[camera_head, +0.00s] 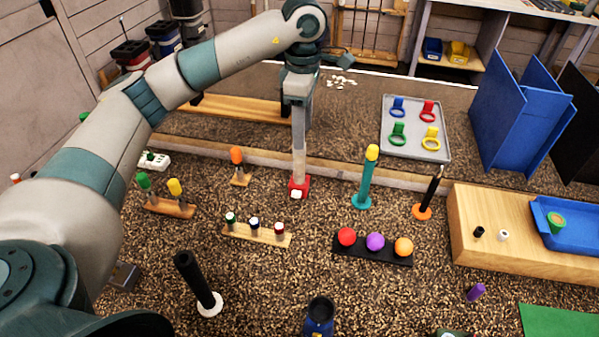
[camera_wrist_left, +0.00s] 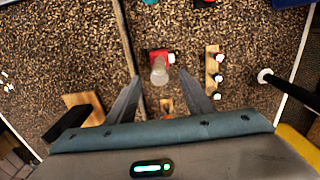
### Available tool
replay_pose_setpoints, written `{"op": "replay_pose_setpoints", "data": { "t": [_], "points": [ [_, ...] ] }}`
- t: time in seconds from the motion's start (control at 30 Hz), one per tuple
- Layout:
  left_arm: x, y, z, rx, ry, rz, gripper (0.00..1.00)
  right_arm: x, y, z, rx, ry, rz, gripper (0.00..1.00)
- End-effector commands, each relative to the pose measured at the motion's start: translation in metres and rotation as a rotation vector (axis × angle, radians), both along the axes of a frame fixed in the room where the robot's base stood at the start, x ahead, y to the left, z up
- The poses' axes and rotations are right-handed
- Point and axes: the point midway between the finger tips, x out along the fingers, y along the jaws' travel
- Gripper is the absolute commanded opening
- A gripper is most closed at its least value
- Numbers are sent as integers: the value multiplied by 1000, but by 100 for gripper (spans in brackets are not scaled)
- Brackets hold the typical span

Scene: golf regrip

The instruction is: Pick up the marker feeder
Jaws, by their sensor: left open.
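The marker feeder appears to be the upright translucent tube (camera_head: 299,160) on a small red base with a white knob, standing on the speckled floor near the middle. In the left wrist view the tube (camera_wrist_left: 159,72) is seen from above, with its red base beyond it. My left gripper (camera_head: 298,98) points down right over the tube's top. In the left wrist view its fingers (camera_wrist_left: 160,78) are spread, one to each side of the tube, with gaps on both sides. Whether the fingertips are below the tube's rim is unclear. My right gripper is not in view.
An orange-topped peg (camera_head: 237,157) and a wooden rack of small bottles (camera_head: 256,235) stand close by. A teal post with yellow top (camera_head: 368,175) is to the right. A black rack with coloured balls (camera_head: 372,250) lies front right. A low wooden ledge runs behind.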

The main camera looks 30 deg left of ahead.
Motion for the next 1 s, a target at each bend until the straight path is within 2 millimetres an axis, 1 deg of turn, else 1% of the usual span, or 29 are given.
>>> {"op": "replay_pose_setpoints", "data": {
  "t": [0.03, 0.2, 0.4, 0.5, 0.6, 0.7, 1.0],
  "points": [
    [-1, 0, -7, 1, 5, 1, 47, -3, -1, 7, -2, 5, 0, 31],
    [-1, 0, -37, 0, 5, 1, 47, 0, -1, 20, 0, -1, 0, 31],
    [-1, 1, -71, -1, 4, 2, 47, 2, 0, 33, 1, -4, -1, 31],
    [0, 1, -84, 0, 2, 2, 47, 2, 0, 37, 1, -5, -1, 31],
    [0, 1, -91, 0, 1, 0, 47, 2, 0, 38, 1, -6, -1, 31],
    [0, 1, -94, 0, 0, 0, 47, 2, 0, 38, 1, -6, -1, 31],
    [0, 1, -94, 0, 0, 1, 47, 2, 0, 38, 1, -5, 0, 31]
  ]
}}
